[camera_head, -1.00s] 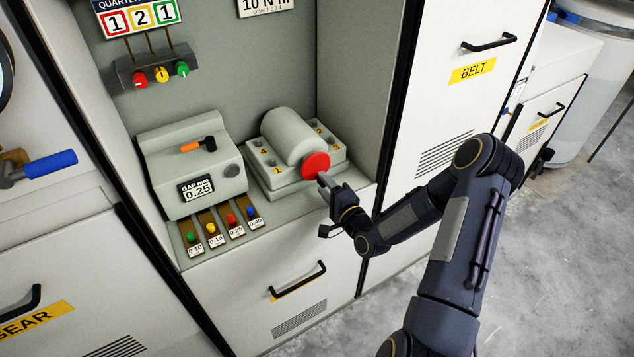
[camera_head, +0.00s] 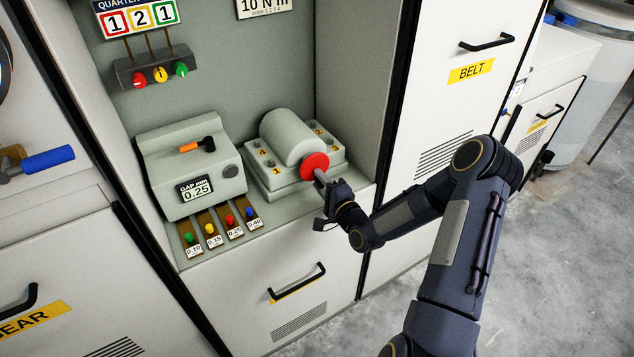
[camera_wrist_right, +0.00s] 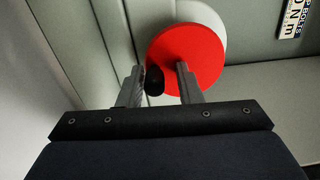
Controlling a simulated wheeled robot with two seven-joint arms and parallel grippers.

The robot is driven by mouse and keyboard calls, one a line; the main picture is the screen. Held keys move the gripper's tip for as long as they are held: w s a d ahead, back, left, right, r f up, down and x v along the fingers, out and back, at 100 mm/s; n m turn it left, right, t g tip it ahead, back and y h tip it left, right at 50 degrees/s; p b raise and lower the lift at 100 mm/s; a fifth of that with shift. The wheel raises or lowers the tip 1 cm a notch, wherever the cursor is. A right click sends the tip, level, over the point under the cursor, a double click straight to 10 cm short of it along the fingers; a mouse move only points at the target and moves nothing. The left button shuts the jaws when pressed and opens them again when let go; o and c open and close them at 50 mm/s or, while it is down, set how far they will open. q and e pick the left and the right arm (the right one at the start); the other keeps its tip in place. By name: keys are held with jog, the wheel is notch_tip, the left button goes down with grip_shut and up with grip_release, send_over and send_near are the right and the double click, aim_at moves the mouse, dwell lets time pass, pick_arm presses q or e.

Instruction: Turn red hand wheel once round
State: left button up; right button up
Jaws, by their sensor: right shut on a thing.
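The red hand wheel (camera_head: 314,165) is a flat red disc on the front end of a grey rounded housing (camera_head: 286,137) in the cabinet bay. It also shows in the right wrist view (camera_wrist_right: 198,48). My right gripper (camera_head: 321,177) is at the wheel's lower right face. In the right wrist view its two fingers (camera_wrist_right: 158,82) are shut on a small black handle knob (camera_wrist_right: 154,80) that stands off the wheel. The far part of the wheel is clear of the fingers. My left gripper is out of view.
A drawer handle (camera_head: 297,283) is below.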

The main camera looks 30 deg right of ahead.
jog(key=shift+a+f+m, duration=0.1)
jog(key=shift+a+m, duration=0.15)
jog(key=shift+m, duration=0.65)
jog(key=shift+a+m+b, duration=0.2)
jog(key=shift+m+b, duration=0.3)
jog(key=shift+m, duration=0.3)
jog(key=shift+a+m, duration=0.1)
jog(key=shift+m, duration=0.3)
jog(key=shift+a+m, duration=0.1)
jog(key=shift+m, duration=0.5)
jog(key=shift+a+r+m, duration=0.15)
jog(key=shift+r+m, duration=0.05)
jog(key=shift+m, duration=0.4)
